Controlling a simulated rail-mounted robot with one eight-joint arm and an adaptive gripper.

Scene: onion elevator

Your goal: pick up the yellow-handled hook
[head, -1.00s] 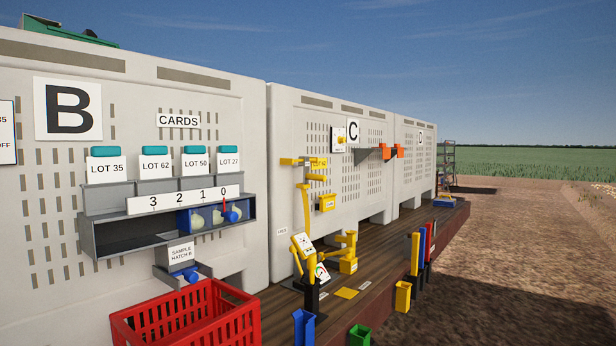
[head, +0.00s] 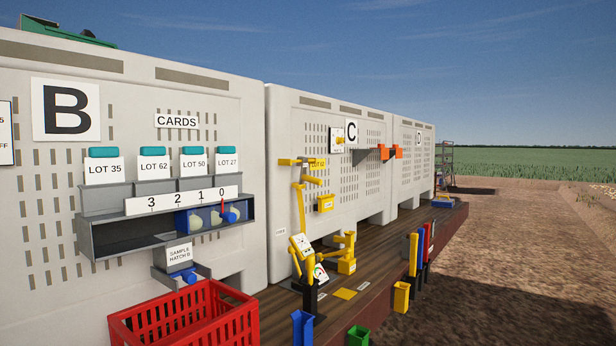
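In the head view, a slim yellow upright handle (head: 413,254) stands at the deck's outer edge, beside a blue and a red one. It may be the yellow-handled hook, but its hook end cannot be made out. I cannot make out my gripper in this view, nor anything held in it.
A red crate (head: 185,318) stands front left below the card shelf (head: 100,238) on bin B (head: 225,110). Yellow jointed parts (head: 302,205) rise before bin C (head: 285,120). A yellow holder (head: 401,297), blue holder (head: 303,328) and green box (head: 358,336) line the deck edge.

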